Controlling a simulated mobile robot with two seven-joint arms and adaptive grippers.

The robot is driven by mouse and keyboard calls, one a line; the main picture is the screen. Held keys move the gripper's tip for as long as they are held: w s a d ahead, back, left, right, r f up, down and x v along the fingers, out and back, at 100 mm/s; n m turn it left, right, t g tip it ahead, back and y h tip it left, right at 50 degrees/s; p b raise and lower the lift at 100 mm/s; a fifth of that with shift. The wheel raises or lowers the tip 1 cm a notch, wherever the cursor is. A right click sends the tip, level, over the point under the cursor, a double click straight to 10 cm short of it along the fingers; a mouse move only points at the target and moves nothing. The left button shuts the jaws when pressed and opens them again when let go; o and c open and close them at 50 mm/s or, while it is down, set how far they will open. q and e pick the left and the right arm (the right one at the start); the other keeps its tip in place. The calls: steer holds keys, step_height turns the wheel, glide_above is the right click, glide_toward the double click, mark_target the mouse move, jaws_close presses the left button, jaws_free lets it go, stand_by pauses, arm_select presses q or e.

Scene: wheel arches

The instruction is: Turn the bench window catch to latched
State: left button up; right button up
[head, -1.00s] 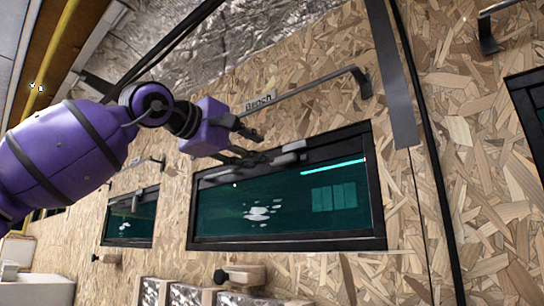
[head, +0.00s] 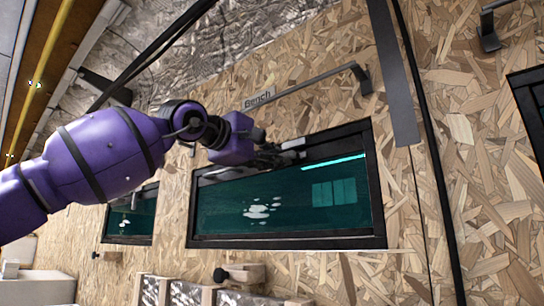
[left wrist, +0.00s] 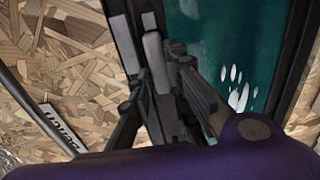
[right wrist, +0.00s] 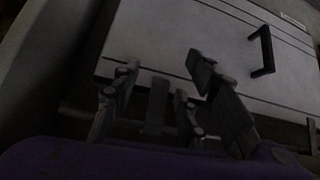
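The bench window (head: 280,205) is a dark-framed teal pane in the chipboard wall, with the label "Bench" (head: 257,100) above it. Its catch (head: 293,146) is a grey lever on the top frame, lying roughly along that frame. My left gripper (head: 272,155) is at the catch from the left. In the left wrist view the catch (left wrist: 155,62) is a pale bar between the fingers of my left gripper (left wrist: 162,85). Whether they press on it I cannot tell. My right gripper (right wrist: 160,78) shows only in the right wrist view, fingers apart and empty.
A grey bar (head: 310,86) runs above the window to a wall bracket. A second window (head: 130,218) is at the left. A wooden block with a black knob (head: 240,274) is below. The right wrist view shows a pale panel with a dark handle (right wrist: 263,52).

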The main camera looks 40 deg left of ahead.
arm_select(q)
jaws_close()
arm_select(e)
steer(key=shift+s, duration=0.1)
